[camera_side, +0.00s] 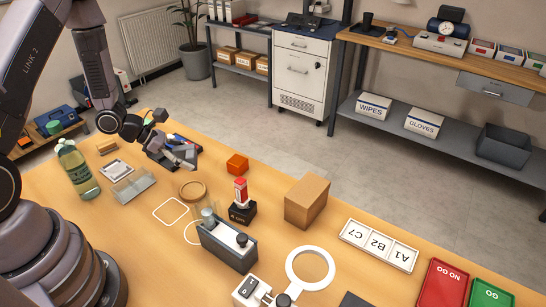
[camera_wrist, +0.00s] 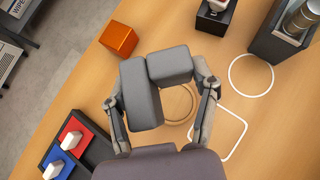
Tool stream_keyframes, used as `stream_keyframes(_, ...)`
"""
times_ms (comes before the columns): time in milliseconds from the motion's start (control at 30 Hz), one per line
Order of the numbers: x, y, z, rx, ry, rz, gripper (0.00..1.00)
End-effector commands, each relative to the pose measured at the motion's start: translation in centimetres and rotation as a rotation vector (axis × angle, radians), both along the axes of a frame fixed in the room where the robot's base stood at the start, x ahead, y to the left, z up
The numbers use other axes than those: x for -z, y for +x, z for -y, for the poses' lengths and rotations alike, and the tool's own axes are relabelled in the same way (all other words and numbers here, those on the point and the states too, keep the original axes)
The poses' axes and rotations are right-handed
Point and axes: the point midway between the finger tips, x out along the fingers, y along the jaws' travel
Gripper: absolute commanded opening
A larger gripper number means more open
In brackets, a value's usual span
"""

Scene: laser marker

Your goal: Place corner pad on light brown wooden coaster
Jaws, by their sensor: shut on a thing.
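My gripper (camera_wrist: 162,92) is shut on the corner pad (camera_wrist: 141,95), a dark grey L-shaped block of two thick arms. In the side view, my gripper (camera_side: 172,150) holds the pad (camera_side: 183,159) above the table, behind the coaster. The light brown wooden coaster (camera_side: 193,190) is round and lies flat on the table. In the wrist view the coaster (camera_wrist: 179,104) shows between the fingers, partly hidden by the pad. The pad appears raised and apart from it; the exact height is unclear.
An orange block (camera_side: 237,164), a red-topped stamp (camera_side: 241,192) on a black base and a dark grey box (camera_side: 227,243) stand near the coaster. A white square outline (camera_side: 170,211) lies beside it.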

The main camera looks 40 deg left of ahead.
Motion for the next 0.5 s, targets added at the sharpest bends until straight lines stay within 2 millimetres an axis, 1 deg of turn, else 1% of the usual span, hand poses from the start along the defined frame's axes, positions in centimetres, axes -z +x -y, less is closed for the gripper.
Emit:
stream_keyframes(100,2.2,-0.1,0.0,0.000,-0.002,-0.005,0.46)
stream_keyframes(200,3.8,0.0,0.0,0.000,-0.001,-0.003,0.46)
stream_keyframes(367,5.5,0.0,0.0,-0.001,-0.001,-0.002,0.46)
stream_keyframes(500,7.6,0.0,0.0,-0.001,0.000,-0.003,0.46)
